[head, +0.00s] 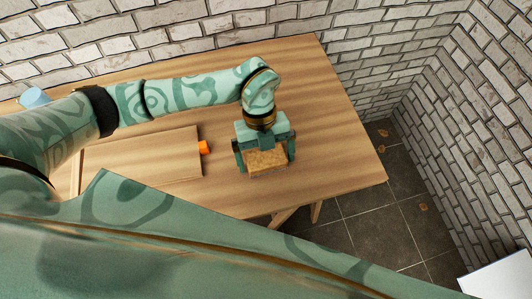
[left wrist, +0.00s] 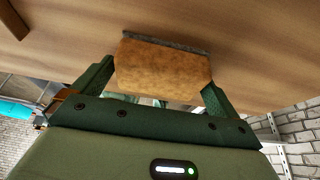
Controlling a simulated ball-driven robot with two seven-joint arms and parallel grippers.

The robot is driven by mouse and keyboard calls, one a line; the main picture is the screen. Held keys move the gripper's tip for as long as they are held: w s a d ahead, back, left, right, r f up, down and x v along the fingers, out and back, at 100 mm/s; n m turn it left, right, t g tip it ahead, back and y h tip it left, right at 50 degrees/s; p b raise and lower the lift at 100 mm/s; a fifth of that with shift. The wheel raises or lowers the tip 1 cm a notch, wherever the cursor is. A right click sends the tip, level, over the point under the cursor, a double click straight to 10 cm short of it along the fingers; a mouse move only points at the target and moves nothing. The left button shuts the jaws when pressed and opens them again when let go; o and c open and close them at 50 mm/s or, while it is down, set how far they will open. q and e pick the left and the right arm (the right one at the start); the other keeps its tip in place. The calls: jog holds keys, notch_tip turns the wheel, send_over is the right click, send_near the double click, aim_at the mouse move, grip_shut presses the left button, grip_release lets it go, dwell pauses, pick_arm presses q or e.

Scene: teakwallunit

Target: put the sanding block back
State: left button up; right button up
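The sanding block (head: 267,161) is a tan, cork-like block with a grey layer along one face, which shows in the left wrist view (left wrist: 162,72). It is at the right part of the wooden table. My left gripper (head: 265,152) points down over it, with one dark green finger on each side. In the left wrist view the fingers (left wrist: 160,88) lie close against the block's two ends and look shut on it. Whether the block rests on the table or is slightly raised, I cannot tell. My right gripper is not in view.
The wooden table (head: 335,135) has bare room right of the block. A flat wooden panel (head: 145,158) lies to the left, with a small orange thing (head: 204,148) at its right edge. A light blue object (head: 35,97) is at the far left. Brick walls (head: 390,60) stand behind.

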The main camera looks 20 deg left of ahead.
pick_arm(q)
jog(key=shift+r, duration=0.1)
jog(key=p+v, duration=0.2)
jog(key=v, duration=1)
jog(key=shift+p, duration=0.3)
